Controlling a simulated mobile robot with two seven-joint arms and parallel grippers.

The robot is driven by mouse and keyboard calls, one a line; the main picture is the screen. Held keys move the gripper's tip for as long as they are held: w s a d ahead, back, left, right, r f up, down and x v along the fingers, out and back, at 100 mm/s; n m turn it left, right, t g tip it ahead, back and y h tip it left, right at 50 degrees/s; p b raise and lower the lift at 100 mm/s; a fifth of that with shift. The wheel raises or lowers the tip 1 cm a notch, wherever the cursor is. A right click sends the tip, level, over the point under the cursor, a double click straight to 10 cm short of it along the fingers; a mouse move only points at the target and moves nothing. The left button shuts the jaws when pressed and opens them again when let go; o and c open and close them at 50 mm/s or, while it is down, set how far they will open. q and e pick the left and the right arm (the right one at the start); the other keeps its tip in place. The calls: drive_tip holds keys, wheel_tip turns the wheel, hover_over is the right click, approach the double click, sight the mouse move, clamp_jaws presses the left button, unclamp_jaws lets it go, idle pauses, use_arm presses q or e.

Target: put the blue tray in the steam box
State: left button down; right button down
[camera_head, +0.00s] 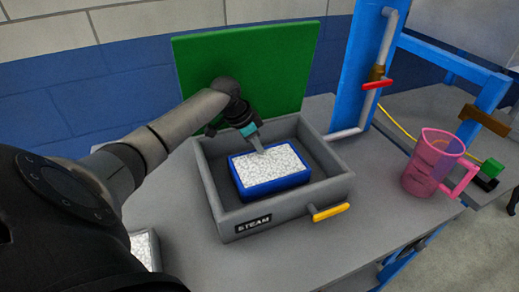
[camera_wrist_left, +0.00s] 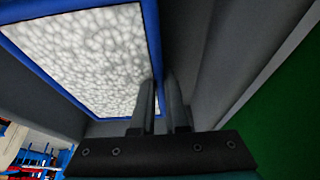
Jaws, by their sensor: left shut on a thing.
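The blue tray (camera_head: 272,183) with white speckled filling is inside the grey steam box (camera_head: 222,196), which has a "STEAM" label on its front. My left gripper (camera_head: 259,147) reaches in from the left and is shut on the tray's back rim. In the left wrist view, the gripper's fingers (camera_wrist_left: 162,100) straddle the edge of the blue tray (camera_wrist_left: 152,40), with one finger over the white filling. I cannot tell whether the tray rests on the box floor or hangs just above it. My right gripper is not in view.
A green lid or panel (camera_head: 247,67) stands upright behind the box. A yellow handle (camera_head: 329,212) sticks out at the box's front right. A pink jug (camera_head: 433,165) stands to the right. A blue post with a red-handled pipe (camera_head: 377,85) rises at the back. Another white-filled container (camera_head: 142,250) is at lower left.

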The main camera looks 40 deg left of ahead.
use_arm(q)
drive_tip(key=shift+f, duration=0.1)
drive_tip(key=c, duration=0.9)
unclamp_jaws()
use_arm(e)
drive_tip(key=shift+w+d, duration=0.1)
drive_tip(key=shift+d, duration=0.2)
use_arm(q)
drive_tip(key=shift+r, duration=0.3)
drive_tip(key=p+v, duration=0.2)
drive_tip(key=v, duration=0.4)
drive_tip(key=shift+s+r, duration=0.1)
drive_tip(key=shift+r, duration=0.1)
drive_tip(key=shift+s+a+r, duration=0.1)
drive_tip(key=shift+s+r, duration=0.1)
drive_tip(key=shift+r, duration=0.2)
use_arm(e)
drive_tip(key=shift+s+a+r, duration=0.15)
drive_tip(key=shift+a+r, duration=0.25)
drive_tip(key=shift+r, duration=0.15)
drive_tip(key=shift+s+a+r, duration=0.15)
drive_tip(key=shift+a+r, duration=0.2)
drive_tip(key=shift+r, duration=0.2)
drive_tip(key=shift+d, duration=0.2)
